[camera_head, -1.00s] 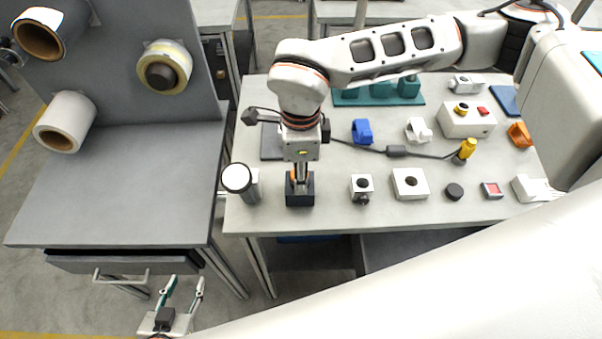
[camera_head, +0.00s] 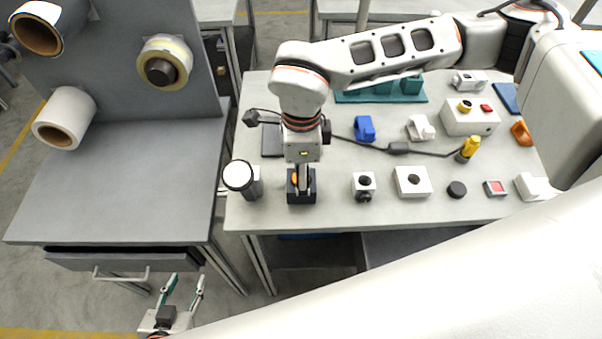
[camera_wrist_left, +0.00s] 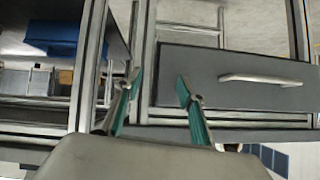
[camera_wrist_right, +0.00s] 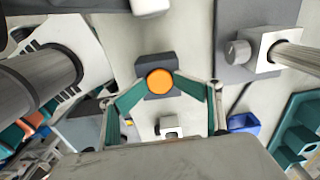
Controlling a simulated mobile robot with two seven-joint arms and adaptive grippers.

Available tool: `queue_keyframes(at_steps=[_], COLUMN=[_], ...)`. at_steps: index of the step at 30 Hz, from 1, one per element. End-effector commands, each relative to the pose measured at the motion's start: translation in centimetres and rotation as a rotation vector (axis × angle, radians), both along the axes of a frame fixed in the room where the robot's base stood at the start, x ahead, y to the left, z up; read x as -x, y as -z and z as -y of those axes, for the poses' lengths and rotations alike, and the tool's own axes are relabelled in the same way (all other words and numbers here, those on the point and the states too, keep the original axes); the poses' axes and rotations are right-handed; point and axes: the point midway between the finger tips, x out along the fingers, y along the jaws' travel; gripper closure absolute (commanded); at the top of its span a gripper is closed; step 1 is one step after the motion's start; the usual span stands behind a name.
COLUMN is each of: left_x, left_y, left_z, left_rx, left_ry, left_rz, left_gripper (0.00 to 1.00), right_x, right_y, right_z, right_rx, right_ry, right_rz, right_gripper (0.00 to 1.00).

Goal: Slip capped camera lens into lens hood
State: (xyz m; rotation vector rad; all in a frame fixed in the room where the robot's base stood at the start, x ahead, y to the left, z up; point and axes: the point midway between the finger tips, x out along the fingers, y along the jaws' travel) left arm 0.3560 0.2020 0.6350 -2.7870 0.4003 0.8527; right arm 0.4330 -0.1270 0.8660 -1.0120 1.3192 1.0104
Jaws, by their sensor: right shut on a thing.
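A round orange-topped piece (camera_wrist_right: 160,82), which looks like the capped lens, shows over a dark square block (camera_wrist_right: 155,65), which looks like the lens hood. In the head view the dark block (camera_head: 302,196) stands near the table's front left edge, with a bit of orange (camera_head: 294,180) at its top. My right gripper (camera_head: 303,189) points straight down there, shut on the orange-topped piece; its teal fingers reach both sides of it in the right wrist view. How deep the piece sits is hidden. My left gripper (camera_head: 186,279) is open and empty, low beside the grey bench.
A black cylinder with a white top (camera_head: 239,177) stands left of the block. A small white holder (camera_head: 364,184), a white box with a hole (camera_head: 412,181) and a black disc (camera_head: 457,189) stand to the right. A cable (camera_head: 360,143) crosses behind.

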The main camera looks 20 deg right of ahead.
Motion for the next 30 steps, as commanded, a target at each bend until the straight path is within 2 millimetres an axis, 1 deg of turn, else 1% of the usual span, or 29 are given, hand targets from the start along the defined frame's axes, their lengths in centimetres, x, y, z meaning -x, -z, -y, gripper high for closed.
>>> queue_keyframes(at_steps=[2, 4, 30], left_x=[-0.1, -0.2, -0.7], left_y=[-0.4, -0.8, -4.5], left_z=[0.0, 0.0, 0.0], left_rx=[0.0, 0.0, 0.0], left_ry=[-0.001, 0.0, 0.0], left_rz=[0.002, 0.004, 0.02], left_gripper=[0.6, 0.6, 0.6], right_x=[0.2, 0.2, 0.1], right_y=[-0.2, -0.8, -7.4], right_z=[0.2, 0.2, 0.1], right_rx=[0.004, 0.005, 0.001], right_ry=[0.001, 0.001, 0.002], right_rz=[-0.006, -0.005, -0.002], right_gripper=[0.61, 0.65, 0.65])
